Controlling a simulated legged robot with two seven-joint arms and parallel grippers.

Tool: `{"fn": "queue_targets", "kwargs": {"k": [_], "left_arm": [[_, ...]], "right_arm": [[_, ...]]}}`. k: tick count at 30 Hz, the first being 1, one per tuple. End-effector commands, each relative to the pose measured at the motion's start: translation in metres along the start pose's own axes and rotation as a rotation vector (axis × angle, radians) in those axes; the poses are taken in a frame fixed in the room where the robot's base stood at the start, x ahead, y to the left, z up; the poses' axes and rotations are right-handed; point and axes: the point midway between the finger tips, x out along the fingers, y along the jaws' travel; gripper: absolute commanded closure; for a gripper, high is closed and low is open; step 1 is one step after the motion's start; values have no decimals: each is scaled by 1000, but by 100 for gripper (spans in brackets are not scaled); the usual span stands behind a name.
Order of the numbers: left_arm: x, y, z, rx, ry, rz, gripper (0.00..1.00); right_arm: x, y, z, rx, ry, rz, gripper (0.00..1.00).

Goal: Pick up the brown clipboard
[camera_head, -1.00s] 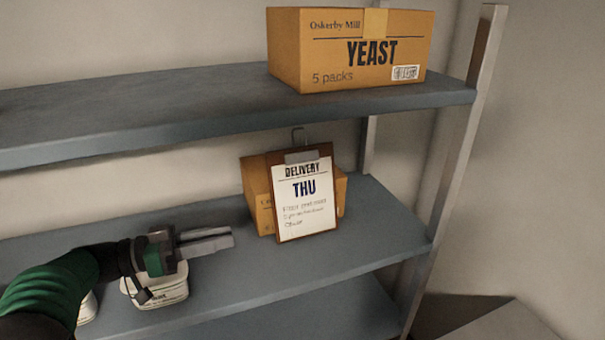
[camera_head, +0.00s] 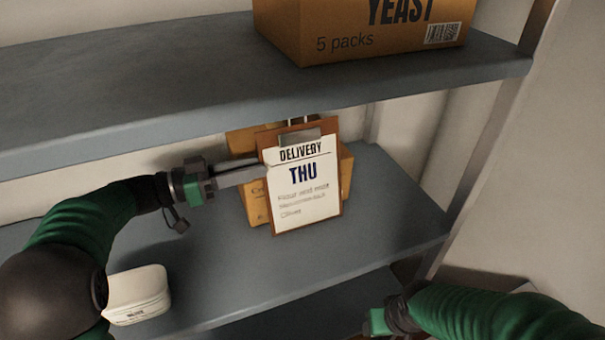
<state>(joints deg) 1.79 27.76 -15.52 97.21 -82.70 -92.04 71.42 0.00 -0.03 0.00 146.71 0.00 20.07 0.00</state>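The brown clipboard (camera_head: 335,200) stands upright on the middle shelf, leaning against a cardboard box. It carries a white sheet reading "DELIVERY THU" and has a metal clip at its top. My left gripper (camera_head: 258,170) is level with the clipboard's upper left edge, its fingers pointing right. A narrow gap shows between the fingers. Their tips meet the edge in the view; I cannot tell whether they touch it or reach behind it. My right gripper (camera_head: 378,322) is at the bottom, below and right of the clipboard; its fingers are not clear.
The cardboard box (camera_head: 256,203) is partly hidden behind the clipboard. A white tub (camera_head: 137,295) stands at the front left of the middle shelf (camera_head: 370,235). The upper shelf (camera_head: 150,95) holds a yeast box (camera_head: 400,30) overhead. A metal post (camera_head: 490,140) stands at the right.

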Motion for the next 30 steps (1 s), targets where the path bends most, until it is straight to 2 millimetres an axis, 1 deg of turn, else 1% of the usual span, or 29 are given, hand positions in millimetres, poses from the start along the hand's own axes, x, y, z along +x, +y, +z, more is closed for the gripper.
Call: {"fn": "queue_targets", "kwargs": {"k": [1,3,6,11,15,18,24,26,30], "left_arm": [[14,0,0,-2,-2,4,69],[29,-1,0,-3,-2,4,69],[42,-2,0,-3,-1,1,69],[55,0,-5,-2,-1,2,69],[80,1,-15,0,0,4,69],[94,0,-12,-2,-1,2,69],[96,-1,-12,-2,0,-1,69],[96,-1,-12,-2,0,-1,76],[96,0,-12,-2,0,-1,94]], "right_arm": [[-2,0,0,0,0,0,44],[-3,0,-1,0,0,0,44],[-3,0,-1,0,0,0,44],[-6,0,-2,0,0,0,44],[-12,0,-3,0,0,0,44],[-12,0,-3,0,0,0,44],[-11,0,-3,0,0,0,44],[-11,0,-3,0,0,0,44],[-11,0,-3,0,0,0,44]]}}
